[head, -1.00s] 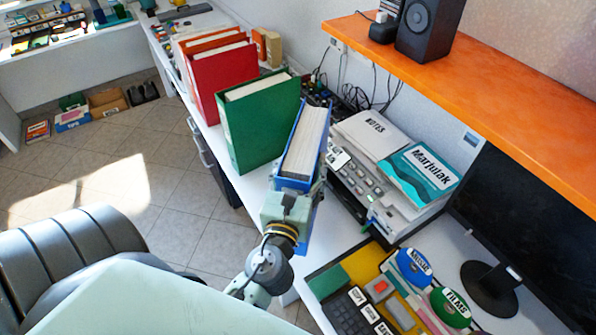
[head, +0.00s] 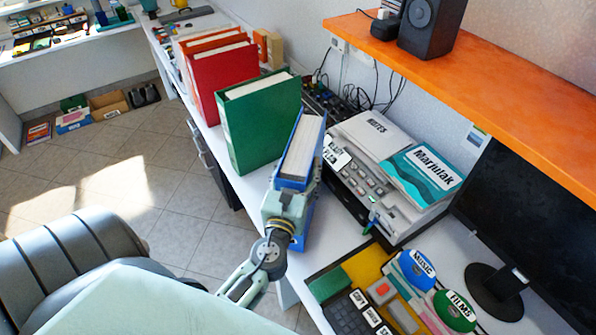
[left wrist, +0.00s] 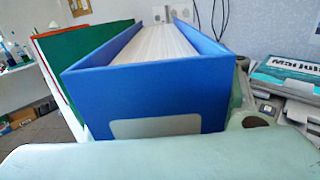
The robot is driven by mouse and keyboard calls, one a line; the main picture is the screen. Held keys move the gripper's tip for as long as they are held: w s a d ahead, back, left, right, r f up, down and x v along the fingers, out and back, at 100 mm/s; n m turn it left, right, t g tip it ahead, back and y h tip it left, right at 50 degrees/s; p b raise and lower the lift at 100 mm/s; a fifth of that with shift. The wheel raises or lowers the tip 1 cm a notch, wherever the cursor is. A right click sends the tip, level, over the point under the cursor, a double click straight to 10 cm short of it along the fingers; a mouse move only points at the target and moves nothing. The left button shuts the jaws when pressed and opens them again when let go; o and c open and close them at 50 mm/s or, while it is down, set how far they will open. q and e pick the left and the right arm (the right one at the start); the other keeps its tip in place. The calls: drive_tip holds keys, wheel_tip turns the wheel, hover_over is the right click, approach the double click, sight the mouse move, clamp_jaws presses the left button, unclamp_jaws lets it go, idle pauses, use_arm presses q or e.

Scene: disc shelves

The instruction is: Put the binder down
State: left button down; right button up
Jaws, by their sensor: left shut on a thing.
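A blue binder (head: 303,147) with white pages stands upright on the white desk, or just above it; I cannot tell which. My left gripper (head: 290,195) is shut on its near end. The left wrist view shows the binder's blue spine (left wrist: 150,95) with a pale label close in front of the gripper's palm. The fingers are mostly hidden there. A green binder (head: 258,122) stands left of the blue one, with a small gap between them. My right gripper is not in view.
Red binders (head: 222,80) stand behind the green one. A printer (head: 390,190) with books on it is to the right. An orange shelf (head: 470,85) hangs above. A tray with a keypad (head: 355,312) lies in front. A chair (head: 70,235) is at left.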

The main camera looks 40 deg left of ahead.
use_arm(q)
drive_tip(key=shift+r, duration=0.15)
drive_tip(key=shift+c, duration=2)
unclamp_jaws()
drive_tip(key=shift+s+f, duration=0.1)
drive_tip(key=shift+f, duration=0.15)
